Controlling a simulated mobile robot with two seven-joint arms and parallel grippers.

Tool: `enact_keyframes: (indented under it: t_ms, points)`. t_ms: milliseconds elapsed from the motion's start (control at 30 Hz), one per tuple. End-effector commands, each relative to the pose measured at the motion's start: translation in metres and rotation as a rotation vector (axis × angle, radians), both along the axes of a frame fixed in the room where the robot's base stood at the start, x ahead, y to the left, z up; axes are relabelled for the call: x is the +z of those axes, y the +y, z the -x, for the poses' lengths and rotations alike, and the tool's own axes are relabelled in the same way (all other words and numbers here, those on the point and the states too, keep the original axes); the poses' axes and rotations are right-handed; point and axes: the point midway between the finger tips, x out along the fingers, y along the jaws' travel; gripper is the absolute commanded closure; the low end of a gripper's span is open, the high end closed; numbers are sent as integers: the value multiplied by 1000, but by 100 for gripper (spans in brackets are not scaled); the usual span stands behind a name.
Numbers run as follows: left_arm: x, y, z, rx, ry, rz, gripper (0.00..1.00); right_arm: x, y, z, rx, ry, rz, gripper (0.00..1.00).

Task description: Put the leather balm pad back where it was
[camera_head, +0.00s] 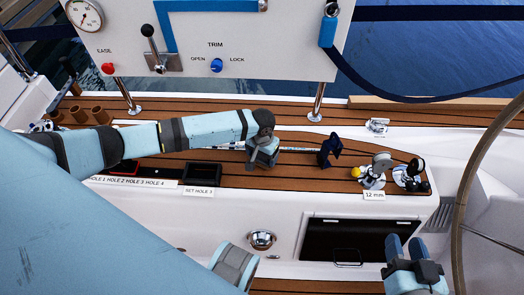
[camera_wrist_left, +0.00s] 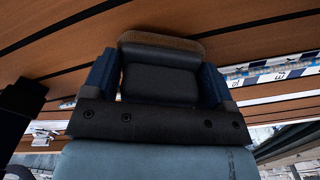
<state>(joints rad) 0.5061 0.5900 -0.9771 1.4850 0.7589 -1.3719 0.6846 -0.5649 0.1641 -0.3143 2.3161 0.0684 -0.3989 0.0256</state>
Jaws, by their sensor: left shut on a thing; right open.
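My left gripper (camera_head: 262,160) is low over the middle of the wooden deck (camera_head: 215,162). In the left wrist view, its two blue fingers (camera_wrist_left: 160,82) are shut on the sides of a dark pad with a brown, rough-looking edge (camera_wrist_left: 160,42), which I take as the leather balm pad. The brown edge faces the planks; I cannot tell whether it touches them. In the head view the pad is mostly hidden by the gripper. My right gripper (camera_head: 405,248) is open and empty at the lower right, in front of the dark locker opening.
A marked strip (camera_head: 298,149) lies beside the left gripper, with a dark blue stand (camera_head: 330,149) to its right. Metal blocks (camera_head: 375,170) stand behind the "12 mm" label (camera_head: 374,195). A dark tray (camera_head: 202,174) sits above the "SET HOLE" label. A white panel (camera_head: 205,45) overhangs the deck.

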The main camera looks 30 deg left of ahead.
Motion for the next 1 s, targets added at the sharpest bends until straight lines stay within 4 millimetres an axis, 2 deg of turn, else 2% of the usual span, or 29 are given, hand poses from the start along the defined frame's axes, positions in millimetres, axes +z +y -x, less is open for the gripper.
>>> enact_keyframes:
  t_ms: [367,800,833,900,1000]
  points:
    - [-1,0,0,0,0,0,45,-4,2,4,1,14,-2,57]
    - [-8,0,0,1,1,0,45,1,2,0,2,2,-4,57]
    - [-8,0,0,1,1,0,14,1,2,-1,2,0,-5,57]
    - [-8,0,0,1,1,0,0,2,2,-2,2,-2,-5,57]
    - [-7,0,0,0,1,0,0,2,2,-2,2,-3,-4,57]
